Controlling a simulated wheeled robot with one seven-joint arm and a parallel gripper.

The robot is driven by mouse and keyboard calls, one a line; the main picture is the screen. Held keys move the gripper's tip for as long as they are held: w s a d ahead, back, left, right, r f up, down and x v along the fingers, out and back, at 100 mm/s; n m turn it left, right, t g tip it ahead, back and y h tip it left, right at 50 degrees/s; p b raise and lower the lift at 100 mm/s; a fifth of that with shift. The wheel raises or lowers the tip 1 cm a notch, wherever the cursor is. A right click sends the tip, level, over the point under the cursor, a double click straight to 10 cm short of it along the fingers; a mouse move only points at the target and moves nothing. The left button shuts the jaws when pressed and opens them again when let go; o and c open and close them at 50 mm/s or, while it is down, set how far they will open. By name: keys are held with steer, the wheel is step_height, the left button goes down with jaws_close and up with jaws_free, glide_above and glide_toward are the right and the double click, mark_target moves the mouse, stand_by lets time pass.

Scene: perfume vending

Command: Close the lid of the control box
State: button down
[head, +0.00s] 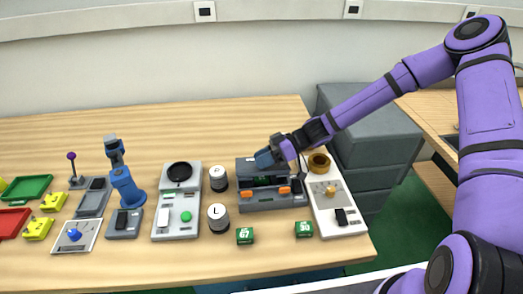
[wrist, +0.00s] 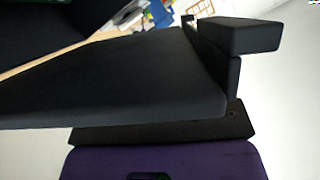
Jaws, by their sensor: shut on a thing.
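The control box (head: 272,204) is a dark grey case with two orange latches on its front, standing right of the table's middle in the head view. Its inside shows some green, so it is open. Its raised lid (head: 245,165) is at the back, partly hidden by my gripper. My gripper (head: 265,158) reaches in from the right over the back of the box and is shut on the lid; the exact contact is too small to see. In the wrist view, large dark surfaces fill most of the picture, and I cannot tell lid from gripper there.
A white panel with a brown ring (head: 319,163) stands close on the right. Two weights (head: 218,217) stand on the left. Small green blocks (head: 245,236) lie in front. A blue device (head: 124,188) and coloured trays (head: 28,187) are farther left. Grey drawers (head: 370,140) stand beyond the table.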

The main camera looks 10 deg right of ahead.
steer(key=shift+s+f, duration=0.45)
steer(key=shift+f, duration=0.25)
steer(key=c, duration=0.8)
jaws_free()
steer(key=shift+c, duration=0.2)
steer(key=v, duration=1)
steer(key=shift+d, duration=0.4)
steer(key=shift+r, duration=0.1)
